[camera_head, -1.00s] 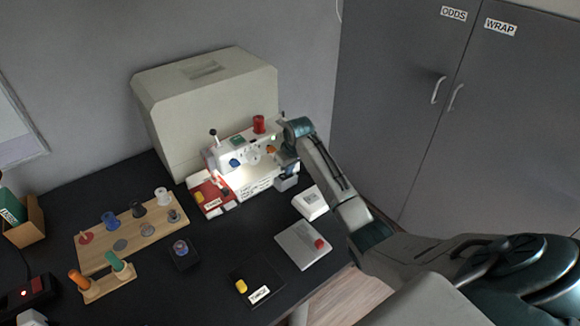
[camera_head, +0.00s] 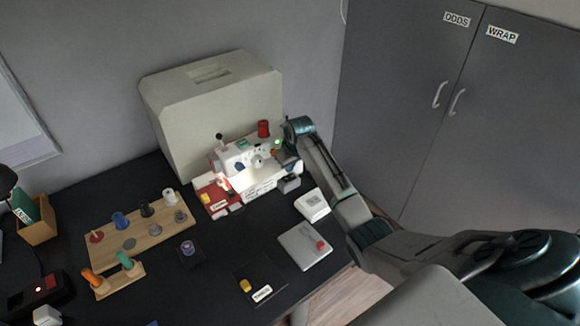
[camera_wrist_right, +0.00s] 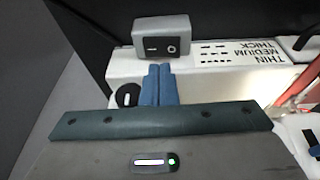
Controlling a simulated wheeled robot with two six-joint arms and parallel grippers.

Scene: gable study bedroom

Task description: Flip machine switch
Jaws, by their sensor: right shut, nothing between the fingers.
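The white sewing machine (camera_head: 228,158) stands on the dark desk in front of a pale cover, its lamp area glowing. A grey switch box (camera_head: 289,184) sits at its right end. In the right wrist view the switch box (camera_wrist_right: 161,24) shows a dark rocker (camera_wrist_right: 160,46) marked with a line and a circle. My right gripper (camera_head: 284,165) is over the machine's right end. Its blue fingers (camera_wrist_right: 160,72) are shut and empty, with their tips just short of the box's lower edge; whether they touch it I cannot tell. My left gripper is not in view.
A pale cover case (camera_head: 215,100) stands behind the machine. A white box (camera_head: 312,205) and a grey pad with a red knob (camera_head: 303,248) lie nearby. A wooden spool board (camera_head: 140,228) is at left. Grey cabinets (camera_head: 410,110) stand at right.

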